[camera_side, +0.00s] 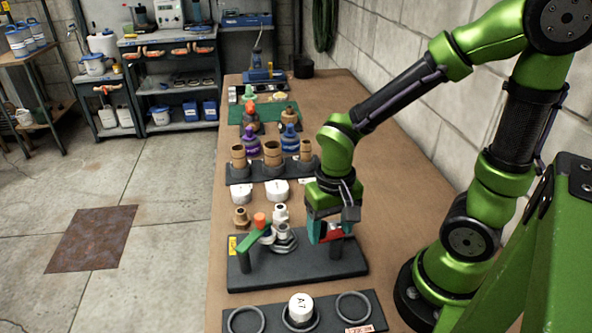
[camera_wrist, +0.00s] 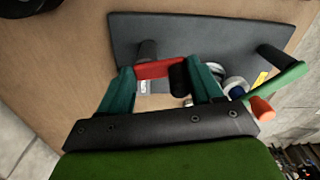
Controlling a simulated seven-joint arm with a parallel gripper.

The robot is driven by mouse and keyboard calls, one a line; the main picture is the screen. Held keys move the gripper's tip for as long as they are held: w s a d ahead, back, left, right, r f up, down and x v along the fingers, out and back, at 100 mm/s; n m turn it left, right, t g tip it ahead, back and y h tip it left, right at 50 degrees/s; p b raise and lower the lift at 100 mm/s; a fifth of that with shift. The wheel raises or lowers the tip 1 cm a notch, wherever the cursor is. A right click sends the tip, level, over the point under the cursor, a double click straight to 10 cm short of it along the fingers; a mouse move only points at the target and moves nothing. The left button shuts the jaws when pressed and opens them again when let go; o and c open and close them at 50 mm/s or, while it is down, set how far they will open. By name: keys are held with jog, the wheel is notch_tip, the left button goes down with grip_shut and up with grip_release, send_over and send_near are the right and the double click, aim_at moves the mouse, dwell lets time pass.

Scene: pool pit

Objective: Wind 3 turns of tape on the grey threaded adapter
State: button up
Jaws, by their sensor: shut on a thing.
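My gripper (camera_wrist: 162,84) has two teal fingers in the wrist view, around a red bar (camera_wrist: 158,70) with a black end piece. In the side view my gripper (camera_side: 331,238) is low over the right part of a dark base (camera_side: 300,272), and a bit of red (camera_side: 345,231) shows by it. Left of it on the base, a pale grey threaded-looking piece (camera_side: 281,215) stands above round grey discs (camera_side: 284,241). A green crank arm (camera_side: 253,241) with an orange knob (camera_side: 260,219) is beside it. I cannot make out any tape on the piece.
In front, a dark tray (camera_side: 372,306) holds rings and a white cap marked A7 (camera_side: 300,306). Behind are white discs (camera_side: 277,190) and a rack (camera_side: 240,172) of brown cylinders. A brown fitting (camera_side: 241,217) stands behind the base. The block wall (camera_side: 430,125) bounds the bench at right.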

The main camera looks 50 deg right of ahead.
jog(key=m, duration=0.6)
jog(key=shift+w+d+m, duration=0.4)
dwell(0.4)
jog(key=o, duration=1.1)
jog(key=shift+c, duration=0.2)
jog(key=shift+r, duration=0.15)
notch_tip(320, 180, up, 17)
